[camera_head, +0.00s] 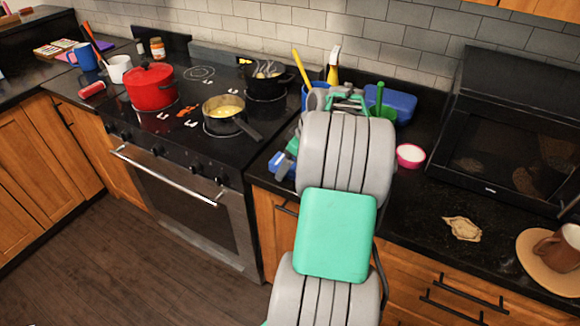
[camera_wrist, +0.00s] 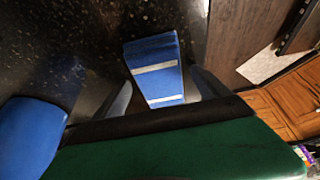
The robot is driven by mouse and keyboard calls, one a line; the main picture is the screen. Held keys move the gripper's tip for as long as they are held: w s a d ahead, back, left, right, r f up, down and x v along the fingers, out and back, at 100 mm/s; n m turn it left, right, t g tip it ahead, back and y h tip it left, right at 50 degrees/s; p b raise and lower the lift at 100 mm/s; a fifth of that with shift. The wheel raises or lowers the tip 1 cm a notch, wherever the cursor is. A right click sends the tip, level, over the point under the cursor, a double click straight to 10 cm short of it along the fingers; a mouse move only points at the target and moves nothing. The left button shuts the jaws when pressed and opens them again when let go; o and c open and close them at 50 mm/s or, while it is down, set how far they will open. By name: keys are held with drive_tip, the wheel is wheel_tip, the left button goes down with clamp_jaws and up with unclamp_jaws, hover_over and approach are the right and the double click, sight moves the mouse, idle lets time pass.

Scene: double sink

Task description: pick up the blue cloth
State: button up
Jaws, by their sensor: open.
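The blue cloth (camera_wrist: 152,52) is a folded stack with white stripes on the dark speckled counter. In the wrist view it lies ahead of my gripper (camera_wrist: 160,78), its near end between the two grey fingers. The fingers are open, one on each side, and I cannot tell whether they touch it. In the head view part of the blue cloth (camera_head: 283,166) shows at the counter's front edge, left of my arm. My arm hides the rest of it and most of my gripper there.
A blue object (camera_wrist: 35,130) sits left of my gripper in the wrist view. In the head view a blue tub (camera_head: 392,103), a pink-rimmed bowl (camera_head: 411,155) and a yellow-handled bottle (camera_head: 333,66) stand near my arm. A pan (camera_head: 226,114) is on the stove to the left.

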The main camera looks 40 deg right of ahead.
drive_tip(key=shift+f, duration=0.15)
drive_tip(key=shift+c, duration=0.2)
drive_tip(key=c, duration=1.4)
drive_tip(key=shift+r, duration=0.45)
drive_tip(key=r, duration=0.3)
drive_tip(key=shift+s+r+b, duration=0.1)
drive_tip(key=shift+s+b, duration=0.1)
drive_tip(key=shift+b, duration=0.2)
drive_tip(key=s+r, duration=0.1)
drive_tip(key=s+a+r, duration=0.1)
drive_tip(key=r, duration=0.1)
drive_tip(key=s+a+r, duration=0.1)
drive_tip(key=r, duration=0.1)
drive_tip(key=shift+s, duration=0.4)
drive_tip(key=s+a+r, duration=0.1)
drive_tip(key=s, duration=0.1)
drive_tip(key=s+a+r, duration=0.2)
drive_tip(key=s, duration=0.1)
drive_tip(key=s+a+r, duration=0.1)
drive_tip(key=s, duration=0.2)
drive_tip(key=shift+s+a+r, duration=0.15)
drive_tip(key=shift+a, duration=0.15)
drive_tip(key=o, duration=0.8)
drive_tip(key=c, duration=0.6)
